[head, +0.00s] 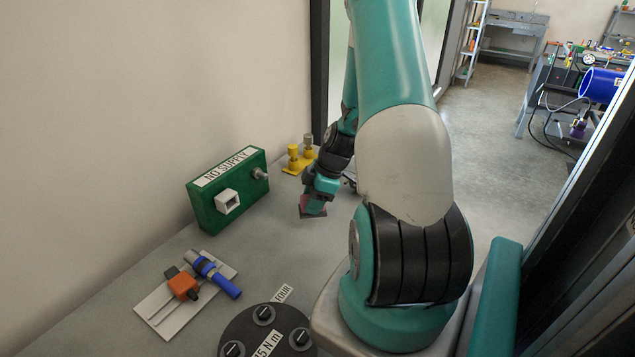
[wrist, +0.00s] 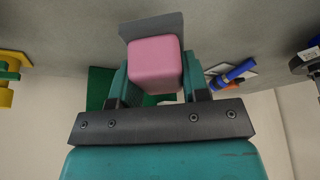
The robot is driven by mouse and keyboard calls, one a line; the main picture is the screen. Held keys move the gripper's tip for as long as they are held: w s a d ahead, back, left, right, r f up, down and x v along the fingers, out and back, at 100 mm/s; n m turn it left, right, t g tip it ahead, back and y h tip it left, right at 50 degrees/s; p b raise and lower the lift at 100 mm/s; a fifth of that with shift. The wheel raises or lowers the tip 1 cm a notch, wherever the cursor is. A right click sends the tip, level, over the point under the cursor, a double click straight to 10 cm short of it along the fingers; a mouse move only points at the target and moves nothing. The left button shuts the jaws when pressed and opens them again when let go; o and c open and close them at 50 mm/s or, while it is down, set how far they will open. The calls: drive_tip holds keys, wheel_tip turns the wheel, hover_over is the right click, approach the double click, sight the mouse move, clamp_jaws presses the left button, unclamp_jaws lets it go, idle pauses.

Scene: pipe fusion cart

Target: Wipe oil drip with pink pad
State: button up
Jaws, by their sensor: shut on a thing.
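The pink pad is a rounded pink block (wrist: 155,63) with a flat grey plate (wrist: 150,27) at its far end. My gripper (wrist: 158,84) is shut on the block, with one teal finger on each side. In the head view my gripper (head: 316,192) points down over the grey worktop, and the pad (head: 312,208) shows small and dark pink below it, to the right of the green box. I cannot tell whether the plate touches the worktop. No oil drip can be made out in either view; my arm hides part of the worktop.
A green box labelled NO SUPPLY (head: 228,190) stands by the wall. Yellow fittings (head: 300,157) stand behind my gripper. A white board (head: 160,313) with an orange clamp (head: 183,286) and blue pipe lies front left, near a black disc with knobs (head: 245,328). Worktop between them is clear.

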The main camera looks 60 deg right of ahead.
drive_tip(key=shift+r+p, duration=0.8)
drive_tip(key=shift+r, duration=0.7)
